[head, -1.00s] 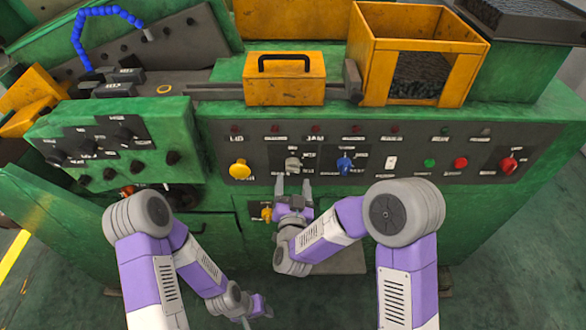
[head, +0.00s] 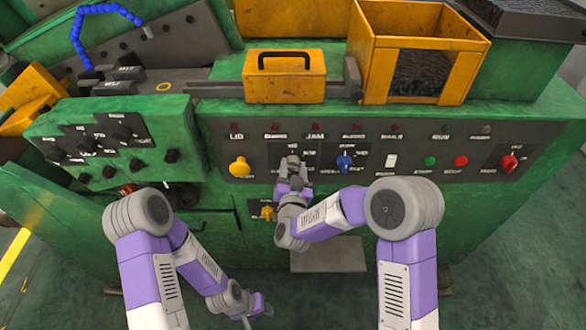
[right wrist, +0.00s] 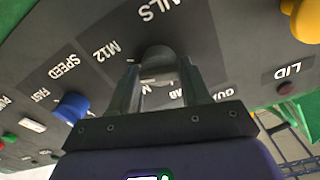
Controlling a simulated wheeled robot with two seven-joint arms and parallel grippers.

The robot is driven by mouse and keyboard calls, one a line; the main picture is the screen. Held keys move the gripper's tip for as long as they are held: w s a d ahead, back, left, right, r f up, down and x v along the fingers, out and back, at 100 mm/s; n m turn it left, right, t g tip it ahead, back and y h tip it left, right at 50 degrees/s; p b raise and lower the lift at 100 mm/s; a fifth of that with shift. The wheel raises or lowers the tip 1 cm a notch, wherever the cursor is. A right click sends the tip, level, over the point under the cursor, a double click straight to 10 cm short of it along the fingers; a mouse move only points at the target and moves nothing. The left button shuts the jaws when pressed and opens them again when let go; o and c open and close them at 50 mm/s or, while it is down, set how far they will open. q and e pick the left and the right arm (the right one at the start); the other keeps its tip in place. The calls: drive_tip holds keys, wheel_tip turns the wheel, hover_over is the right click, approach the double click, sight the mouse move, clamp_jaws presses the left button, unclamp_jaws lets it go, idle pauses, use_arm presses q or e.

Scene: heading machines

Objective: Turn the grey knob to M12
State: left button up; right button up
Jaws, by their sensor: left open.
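The grey knob (head: 293,160) sits on the dark control panel (head: 215,150), between the yellow and blue knobs. In the right wrist view the grey knob (right wrist: 158,58) is between the fingers of my right gripper (right wrist: 160,75), which is open around it. I cannot tell whether the fingers touch it. The M12 label (right wrist: 105,50) is left of the knob there. The knob's pointer is hidden. In the head view my right gripper (head: 294,170) reaches up to the knob from below. My left gripper (head: 260,307) is open and empty, low near the floor.
A yellow knob (head: 239,168) and a blue knob (head: 345,162) flank the grey one. A white switch (head: 391,160), green button (head: 429,162), red button (head: 460,161) and red knob (head: 509,163) lie further right. A small yellow knob (head: 267,212) is below.

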drive_tip(key=shift+c, duration=0.6)
drive_tip(key=m+b, duration=0.1)
drive_tip(key=b, duration=0.2)
drive_tip(key=shift+f+m, duration=0.2)
drive_tip(key=shift+m, duration=0.2)
drive_tip(key=shift+r+m+b, duration=0.15)
drive_tip(key=shift+m+b, duration=0.35)
drive_tip(key=shift+b, duration=0.05)
drive_tip(key=shift+c, duration=0.4)
drive_tip(key=shift+r, duration=0.1)
drive_tip(key=o, duration=1.1)
drive_tip(key=shift+c, duration=0.2)
drive_tip(key=shift+s, duration=0.1)
drive_tip(key=s, duration=0.7)
drive_tip(key=shift+s+p, duration=0.2)
drive_tip(key=shift+p, duration=0.1)
